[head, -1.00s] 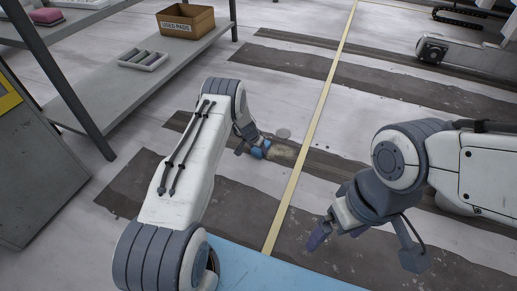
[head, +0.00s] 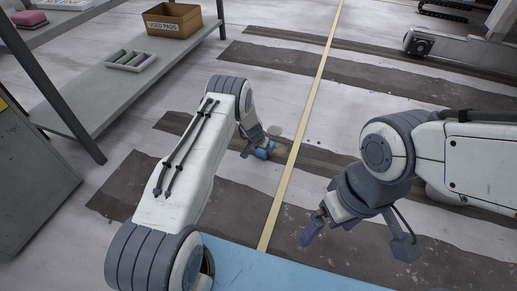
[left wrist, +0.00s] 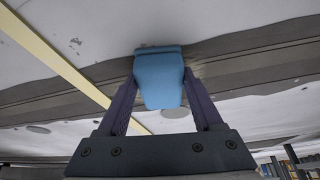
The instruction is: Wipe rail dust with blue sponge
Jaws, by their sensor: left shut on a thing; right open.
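The blue sponge (head: 263,152) is held in my left gripper (head: 256,147), low over a dark strip on the floor. It seems to touch that strip. In the left wrist view the sponge (left wrist: 158,82) sits between the two fingers, which grip its sides. A tan dusty patch (head: 281,149) shows just right of the sponge; the sponge and gripper may hide part of it. The dark rail strip (head: 325,159) runs on past the yellow line. My right gripper (head: 320,227) is open and empty, above the floor at the right.
A yellow floor line (head: 309,108) crosses the strips. A blue surface (head: 240,265) lies in front.

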